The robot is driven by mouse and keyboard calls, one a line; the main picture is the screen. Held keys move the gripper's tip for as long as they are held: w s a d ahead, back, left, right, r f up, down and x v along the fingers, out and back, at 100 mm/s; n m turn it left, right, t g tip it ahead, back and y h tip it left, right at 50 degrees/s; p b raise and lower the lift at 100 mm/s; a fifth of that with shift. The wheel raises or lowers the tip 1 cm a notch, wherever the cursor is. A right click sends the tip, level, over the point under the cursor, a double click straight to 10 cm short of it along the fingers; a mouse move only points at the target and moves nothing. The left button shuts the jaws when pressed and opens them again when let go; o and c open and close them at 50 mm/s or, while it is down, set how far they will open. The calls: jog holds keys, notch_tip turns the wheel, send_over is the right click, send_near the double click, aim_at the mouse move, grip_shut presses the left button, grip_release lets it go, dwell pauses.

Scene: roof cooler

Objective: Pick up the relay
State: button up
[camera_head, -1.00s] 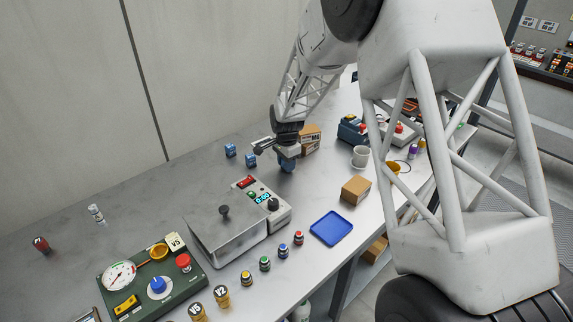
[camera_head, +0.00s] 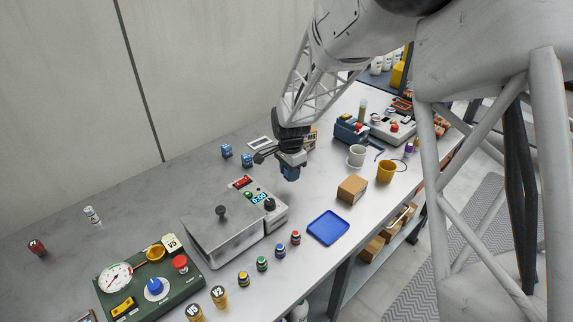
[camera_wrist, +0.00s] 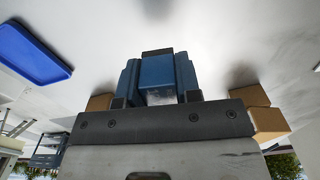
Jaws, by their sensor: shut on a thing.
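The relay, a blue block (camera_wrist: 157,72) with a dark top strip, sits between the fingers of my gripper (camera_wrist: 160,90) in the wrist view. My gripper is shut on it. In the head view my gripper (camera_head: 290,168) points down over the bench behind the cooler unit, and a blue block shows at its fingertips. I cannot tell exactly how far above the bench it is. Two other small blue blocks, one at left (camera_head: 227,150) and one nearer my gripper (camera_head: 247,160), stand on the bench to the left.
A grey lidded box with a control panel (camera_head: 225,240) stands in front of my gripper. A blue tray (camera_head: 328,228) and a cardboard box (camera_head: 352,189) are to the right.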

jog(key=shift+s+d+r, duration=0.1)
jog(key=shift+s+d, duration=0.2)
jog(key=shift+s, duration=0.7)
jog(key=shift+s+d+r, duration=0.1)
jog(key=shift+s+d, duration=0.15)
jog(key=shift+s, duration=0.7)
jog(key=shift+s+d+r, duration=0.1)
jog(key=shift+s+d, duration=0.2)
jog(key=shift+s, duration=0.7)
jog(key=shift+n, duration=0.7)
jog(key=w+a, duration=0.3)
jog(key=w, duration=0.2)
jog(key=w+a, duration=0.3)
jog(key=w, duration=0.2)
jog(key=w+a, duration=0.3)
jog(key=w, duration=0.2)
jog(key=shift+w+r, duration=0.35)
jog(key=shift+w, duration=0.05)
jog(key=shift+w+a, duration=0.1)
send_over(260, 142)
jog(key=shift+f, duration=0.7)
jog(key=shift+f, duration=0.1)
